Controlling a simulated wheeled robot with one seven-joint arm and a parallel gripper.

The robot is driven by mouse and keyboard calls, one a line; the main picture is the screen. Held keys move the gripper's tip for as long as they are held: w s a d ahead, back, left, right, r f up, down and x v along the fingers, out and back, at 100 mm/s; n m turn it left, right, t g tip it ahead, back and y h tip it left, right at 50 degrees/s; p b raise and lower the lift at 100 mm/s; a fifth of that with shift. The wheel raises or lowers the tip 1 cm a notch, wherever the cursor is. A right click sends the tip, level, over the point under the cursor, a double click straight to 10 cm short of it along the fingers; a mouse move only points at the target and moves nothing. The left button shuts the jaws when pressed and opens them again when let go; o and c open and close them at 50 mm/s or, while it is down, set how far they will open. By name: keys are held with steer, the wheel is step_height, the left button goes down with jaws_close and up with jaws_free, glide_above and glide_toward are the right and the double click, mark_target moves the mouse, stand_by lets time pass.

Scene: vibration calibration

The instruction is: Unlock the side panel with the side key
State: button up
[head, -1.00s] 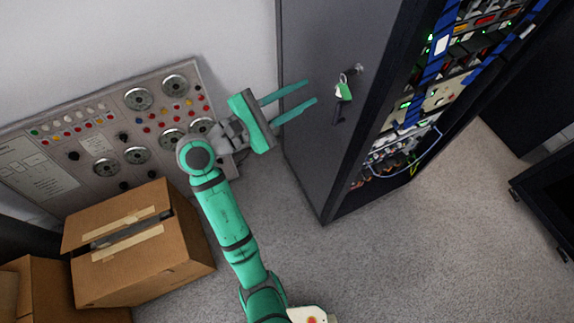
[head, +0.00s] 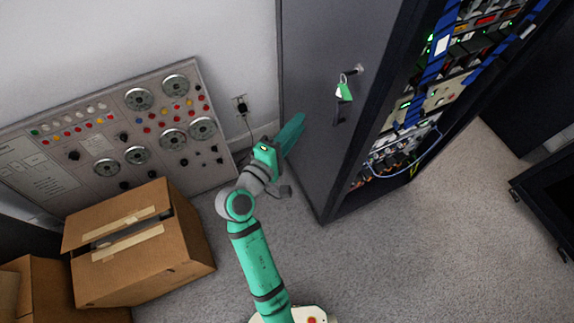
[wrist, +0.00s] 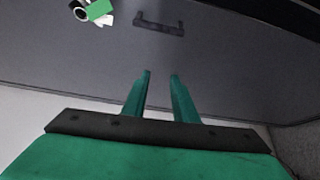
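The side panel (head: 315,60) is the dark grey face of the tall cabinet and stands closed. The side key (head: 358,69) sticks out near its upper right part, with a ring and a green tag (head: 345,91) hanging from it. In the wrist view the green tag (wrist: 99,9) is at the top left edge, partly cut off. My gripper (head: 300,118) is left of and below the key, in front of the panel. In the wrist view its two fingers (wrist: 161,75) are apart with nothing between them.
A dark handle (wrist: 160,25) is on the panel. The cabinet's open right side shows cables and electronics (head: 420,100). A control board (head: 110,130) leans on the wall at left, with cardboard boxes (head: 140,250) before it. Carpet (head: 400,260) is clear in front.

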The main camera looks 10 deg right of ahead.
steer(key=s+a+f+m+y, duration=0.1)
steer(key=s+f+m+y, duration=0.1)
steer(key=f, duration=0.3)
steer(key=s+a+f+m+t+y, duration=0.1)
steer(key=s+f+m+y, duration=0.2)
steer(key=s+f+m, duration=0.1)
steer(key=shift+a+f+m, duration=0.4)
steer(key=shift+f+m, duration=0.1)
steer(key=shift+f, duration=0.2)
